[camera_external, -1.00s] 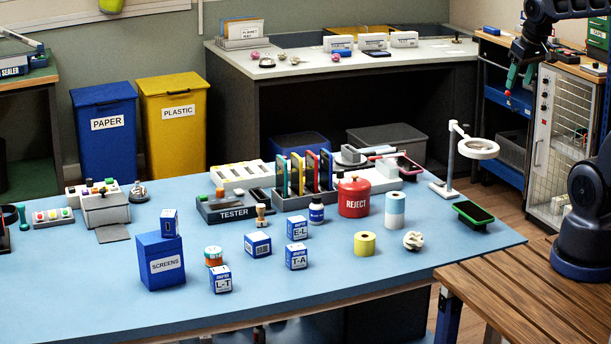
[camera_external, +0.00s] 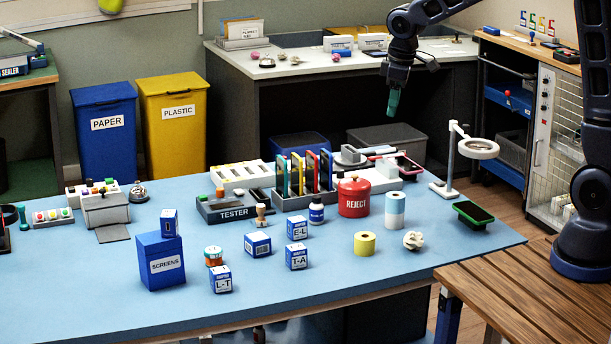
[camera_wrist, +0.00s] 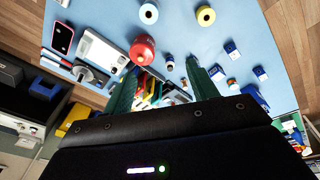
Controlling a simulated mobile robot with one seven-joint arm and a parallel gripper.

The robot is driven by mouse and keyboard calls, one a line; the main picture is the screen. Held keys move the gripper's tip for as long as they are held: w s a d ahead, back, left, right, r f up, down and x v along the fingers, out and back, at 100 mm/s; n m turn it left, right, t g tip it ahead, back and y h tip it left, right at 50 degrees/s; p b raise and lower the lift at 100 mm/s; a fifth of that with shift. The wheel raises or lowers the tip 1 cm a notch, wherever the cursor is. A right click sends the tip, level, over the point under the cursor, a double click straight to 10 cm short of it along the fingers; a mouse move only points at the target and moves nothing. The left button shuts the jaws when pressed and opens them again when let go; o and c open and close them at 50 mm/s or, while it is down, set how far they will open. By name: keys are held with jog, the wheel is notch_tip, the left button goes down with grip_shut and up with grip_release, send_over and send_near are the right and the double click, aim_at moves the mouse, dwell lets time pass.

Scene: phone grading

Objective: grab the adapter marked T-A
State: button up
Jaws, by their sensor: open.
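The adapter marked T-A (camera_external: 297,257) is a small blue and white cube. It stands on the blue table in front of the E-L cube (camera_external: 297,228) and to the right of the L-T cube (camera_external: 220,280). My gripper (camera_external: 393,103) has green fingers and hangs in the air above and behind the table, right of the adapter and well apart from it. In the wrist view my gripper (camera_wrist: 161,86) is open and nothing shows held between the fingers. Several small blue cubes show at the right there; their labels are too small to read.
The blue table (camera_external: 400,255) also holds a red REJECT canister (camera_external: 354,198), a magnifier lamp (camera_external: 477,149), a yellow roll (camera_external: 365,243), a SCREENS box (camera_external: 161,262) and a TESTER (camera_external: 235,208). Another blue-white cube (camera_external: 257,244) stands left of T-A. The table's front right is clear.

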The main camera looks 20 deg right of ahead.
jog(key=s+a+f+n+g, duration=0.1)
jog(key=a+f+n, duration=0.1)
jog(key=a+f, duration=0.45)
jog(key=a+f+n, duration=0.2)
jog(key=a+f, duration=0.1)
jog(key=a, duration=0.7)
jog(key=n, duration=0.3)
send_near(296, 247)
jog(key=shift+w+a+g+h, duration=0.25)
jog(key=shift+w+g+h, duration=0.05)
jog(key=shift+h, duration=0.1)
jog(key=shift+s+a+f, duration=0.2)
jog(key=shift+a+f, duration=0.05)
jog(key=shift+f, duration=0.35)
jog(key=f, duration=1)
jog(key=shift+w+d+f, duration=0.1)
jog(key=shift+w+d, duration=0.1)
jog(key=shift+w, duration=0.05)
jog(key=c, duration=1.1)
